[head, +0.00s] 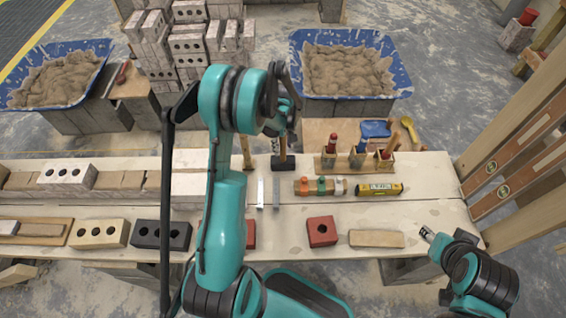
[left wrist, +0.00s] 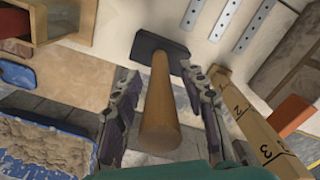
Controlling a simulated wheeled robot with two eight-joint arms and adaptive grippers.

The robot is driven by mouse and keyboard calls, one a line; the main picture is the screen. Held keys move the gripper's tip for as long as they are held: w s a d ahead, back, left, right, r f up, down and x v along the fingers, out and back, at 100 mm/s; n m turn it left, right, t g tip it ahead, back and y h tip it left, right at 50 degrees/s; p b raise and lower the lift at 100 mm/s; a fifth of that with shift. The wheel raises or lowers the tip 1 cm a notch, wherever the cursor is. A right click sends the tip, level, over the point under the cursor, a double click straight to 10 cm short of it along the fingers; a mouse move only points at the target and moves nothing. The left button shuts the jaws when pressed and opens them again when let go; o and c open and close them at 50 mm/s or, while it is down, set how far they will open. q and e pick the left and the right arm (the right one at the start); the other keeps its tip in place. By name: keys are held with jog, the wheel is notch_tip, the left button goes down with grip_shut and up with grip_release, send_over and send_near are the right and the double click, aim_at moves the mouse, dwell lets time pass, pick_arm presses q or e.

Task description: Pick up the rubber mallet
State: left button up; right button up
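The rubber mallet has a black head (head: 283,163) and a wooden handle. It is at the back edge of the workbench (head: 440,190), partly hidden by my left arm in the head view. In the left wrist view its black head (left wrist: 152,45) lies on the bench and its handle (left wrist: 160,112) points toward the camera. My left gripper (left wrist: 162,82) is open, with one finger on each side of the handle and gaps showing on both sides. My right gripper (head: 428,235) is at the bench's front right edge, away from the mallet; its finger opening is too small to tell.
A wooden folding rule (left wrist: 245,110) is close beside the right finger in the wrist view. A wooden tool holder (head: 328,162) stands right of the mallet. Blue mortar tubs (head: 395,62) stand behind the bench. Bricks (head: 322,231) line the front.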

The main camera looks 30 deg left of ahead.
aim_at(283, 139)
pick_arm(q)
grip_shut()
jog(key=shift+r+p, duration=0.9)
jog(key=shift+r, duration=1.1)
jog(key=s+d+r+p, duration=0.3)
jog(key=s+d+r, duration=0.2)
jog(key=s, duration=0.5)
jog(key=shift+s+d+r, duration=0.15)
jog(key=shift+d+r, duration=0.1)
jog(key=shift+r, duration=0.75)
